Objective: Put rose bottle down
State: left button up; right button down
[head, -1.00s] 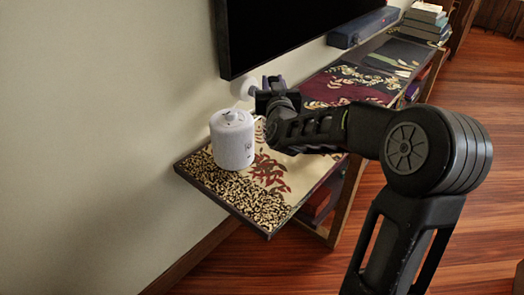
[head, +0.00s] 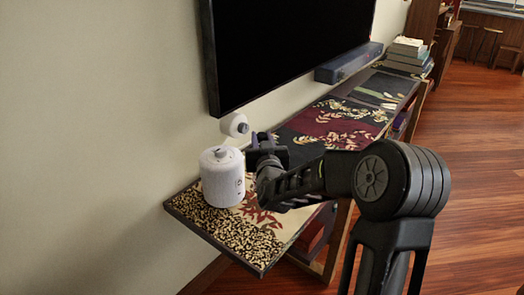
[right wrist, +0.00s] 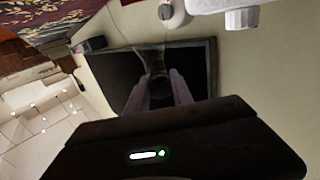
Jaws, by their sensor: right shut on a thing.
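My right gripper (head: 264,148) is beside the white lidded canister (head: 222,178), low over the shelf top (head: 262,232). In the right wrist view its two purplish fingers (right wrist: 161,92) are shut on a dim, see-through shape, which I take for the rose bottle (right wrist: 152,62). Its outline is faint against the dark screen behind it. In the head view the bottle cannot be made out, and I cannot tell whether it touches the shelf top. My left gripper is not in view.
A small white round object (head: 234,124) is near the wall behind the canister. A large dark screen (head: 290,50) hangs above. A blue box (head: 348,62) and stacked books (head: 408,50) are farther along. The shelf's front left corner is bare.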

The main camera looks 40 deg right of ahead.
jog(key=shift+f, duration=1.8)
jog(key=shift+f+b, duration=0.15)
jog(key=shift+b, duration=0.25)
jog(key=c, duration=1.1)
grip_release()
